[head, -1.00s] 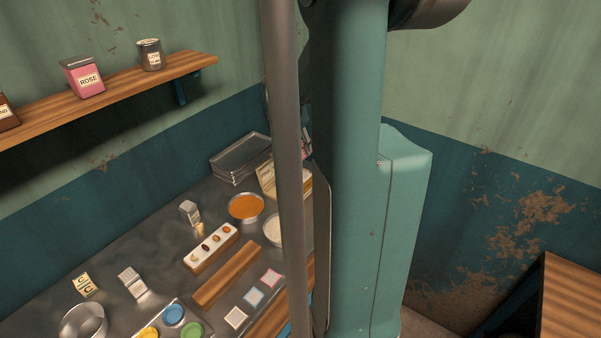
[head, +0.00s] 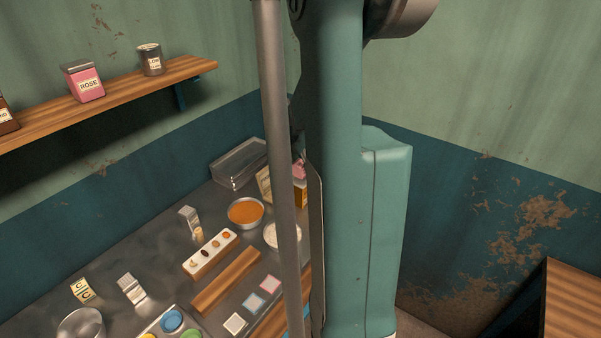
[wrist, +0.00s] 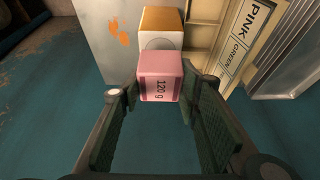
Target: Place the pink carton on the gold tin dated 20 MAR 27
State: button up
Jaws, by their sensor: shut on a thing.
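The pink carton (wrist: 160,77), marked "120 g", is held between the fingertips of my gripper (wrist: 162,88) in the wrist view. The gripper is shut on it. Just beyond it is a gold-topped tin (wrist: 161,20) with a white face and a grey round mark. The carton overlaps the lower part of this face, and I cannot tell whether they touch. No date is readable. In the head view the pink carton (head: 299,170) shows just above a gold tin (head: 301,195), partly hidden by my arm and the grey pole.
A cream card (wrist: 243,40) reading "PINK" and "GREEN" stands close right of the tin. A bowl of orange powder (head: 245,212), a white-filled bowl (head: 271,236) and a clear tray (head: 237,164) are nearby on the metal counter. A rose tin (head: 83,82) sits on the shelf.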

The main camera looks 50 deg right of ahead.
aim_at(300, 172)
jog(key=shift+f, duration=1.55)
jog(key=shift+f, duration=0.15)
jog(key=o, duration=0.9)
jog(key=shift+r, duration=0.2)
jog(key=shift+p+v, duration=0.45)
jog(key=shift+v, duration=5.5)
